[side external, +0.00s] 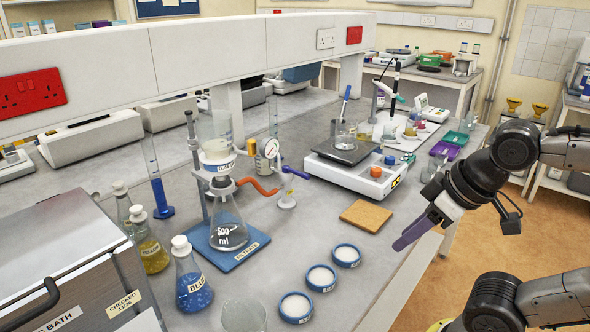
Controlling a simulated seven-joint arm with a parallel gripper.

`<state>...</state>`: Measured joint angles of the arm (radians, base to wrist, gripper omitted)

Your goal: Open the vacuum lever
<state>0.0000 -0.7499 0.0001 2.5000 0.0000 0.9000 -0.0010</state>
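A small purple lever (298,173) sticks out to the right from the top of a clear glass piece (287,198) on the bench; I take it for the vacuum lever. An orange hose (258,187) runs from the filter flask (228,226) towards this glass piece. A round gauge (271,149) stands just behind. The flask stands on a blue base labelled "FILTRATE" (240,255), with a funnel above. My gripper (402,243) is to the right, near the bench's front edge, well apart from the lever. Its purple-grey fingers are seen side-on, so their gap is hidden.
A balance (357,177) stands behind and right of the lever. A cork mat (366,216) and several blue-rimmed dishes (321,278) lie in front. Bottles, including a blue one (192,283), stand at left beside a metal bath (60,262).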

